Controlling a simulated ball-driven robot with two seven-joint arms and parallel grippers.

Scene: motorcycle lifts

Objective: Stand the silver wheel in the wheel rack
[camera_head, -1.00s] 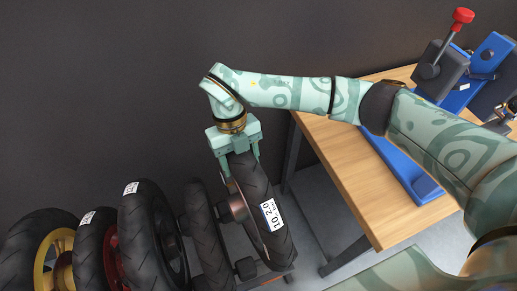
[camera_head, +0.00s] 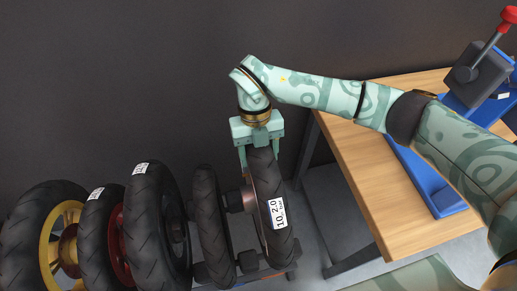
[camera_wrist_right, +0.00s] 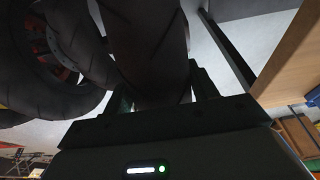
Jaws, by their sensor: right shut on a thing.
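My right gripper (camera_head: 262,160) is shut on the top of a black-tyred wheel (camera_head: 271,190) with a white label reading 10 2.0. The wheel stands nearly upright at the right end of the row of wheels. Its rim, seen edge-on, looks brownish, so I cannot confirm that it is silver. The tyre also shows between the fingers in the right wrist view (camera_wrist_right: 150,45). The wheel rack (camera_head: 250,262) shows as dark rollers and a low bar near the tyre's lower part. My left gripper is out of view.
To the left stand a plain black tyre (camera_head: 210,225), a dark-rimmed wheel (camera_head: 157,220), a red-rimmed wheel (camera_head: 105,240) and a yellow-rimmed wheel (camera_head: 45,240). A wooden bench (camera_head: 375,180) with a blue lift (camera_head: 428,185) is close on the right. A dark wall is behind.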

